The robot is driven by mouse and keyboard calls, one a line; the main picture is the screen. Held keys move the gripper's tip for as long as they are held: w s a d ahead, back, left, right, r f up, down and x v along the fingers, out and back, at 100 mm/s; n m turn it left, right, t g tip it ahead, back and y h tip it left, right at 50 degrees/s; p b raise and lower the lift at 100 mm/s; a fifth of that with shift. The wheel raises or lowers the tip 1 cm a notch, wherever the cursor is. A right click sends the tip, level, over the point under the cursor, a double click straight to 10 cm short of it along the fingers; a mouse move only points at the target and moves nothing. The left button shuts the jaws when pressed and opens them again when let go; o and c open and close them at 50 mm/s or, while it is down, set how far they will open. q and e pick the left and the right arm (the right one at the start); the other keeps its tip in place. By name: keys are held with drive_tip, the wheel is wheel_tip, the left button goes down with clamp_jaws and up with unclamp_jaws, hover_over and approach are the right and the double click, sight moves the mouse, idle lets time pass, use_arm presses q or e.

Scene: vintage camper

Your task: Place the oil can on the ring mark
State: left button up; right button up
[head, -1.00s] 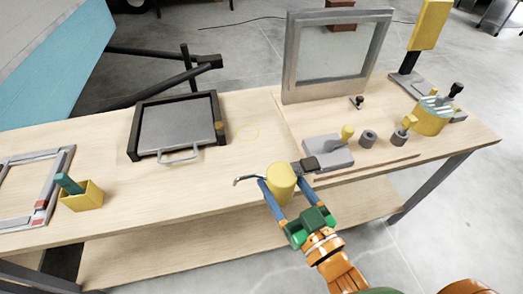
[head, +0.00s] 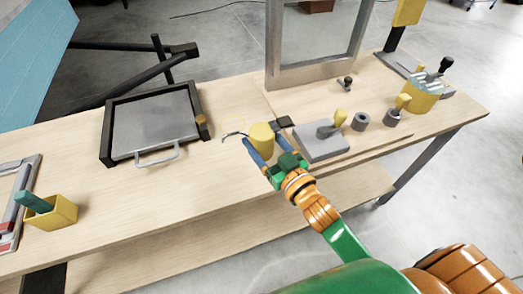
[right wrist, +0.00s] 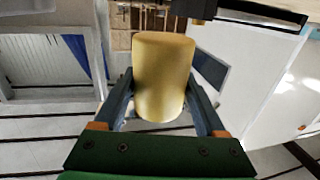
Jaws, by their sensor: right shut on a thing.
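The oil can (head: 261,137) is a yellow cylinder with a thin dark spout pointing left. My right gripper (head: 258,153) is shut on it, one blue finger on each side. In the right wrist view the can (right wrist: 163,75) stands between the two fingers. The ring mark (head: 243,121) is a thin, faint yellow circle on the bench, just behind and left of the can. The spout overlaps the ring's near part in the head view. Whether the can's base touches the bench is hard to tell. My left gripper is not in view.
A dark-framed tray (head: 155,126) with a metal handle lies left of the ring. A grey block (head: 320,142) with a yellow-topped lever sits close right of the can. A framed panel (head: 315,40) stands behind. Bare wooden bench (head: 195,180) lies in front of the tray.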

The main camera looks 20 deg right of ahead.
drive_tip(key=w+f, duration=0.1)
drive_tip(key=f, duration=0.2)
drive_tip(key=w+f, duration=0.1)
drive_tip(key=f, duration=0.1)
drive_tip(key=shift+w+d+f+b, duration=0.25)
drive_tip(key=shift+w+d+b, duration=0.05)
drive_tip(key=shift+b, duration=0.1)
drive_tip(key=shift+f, duration=0.35)
